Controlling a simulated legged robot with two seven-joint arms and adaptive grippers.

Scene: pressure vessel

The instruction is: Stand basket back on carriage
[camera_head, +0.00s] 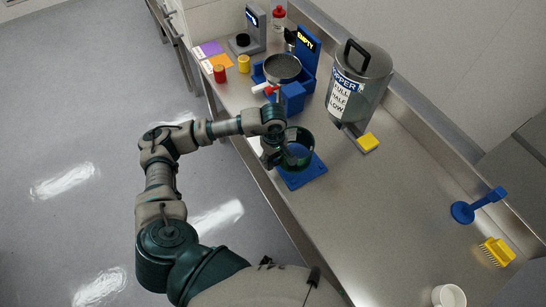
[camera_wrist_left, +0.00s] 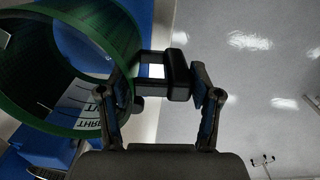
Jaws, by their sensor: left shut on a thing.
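A green, open-topped cylindrical basket (camera_head: 298,150) is at the counter's front edge, over a flat blue plate (camera_head: 304,178) that may be the carriage. I cannot tell whether the basket rests on the plate. My left gripper (camera_head: 270,153) is at the basket's left side. In the left wrist view the basket (camera_wrist_left: 112,28) fills the left, its round opening towards the camera and part of a printed label inside. There my left gripper (camera_wrist_left: 165,85) is shut on a dark handle (camera_wrist_left: 178,75) beside the basket wall. My right gripper is not in view.
Behind stand a blue unit with an EMPTY sign (camera_head: 307,41) and round pan (camera_head: 283,68), and a labelled grey hopper (camera_head: 362,85). The middle-right counter (camera_head: 385,200) is clear.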

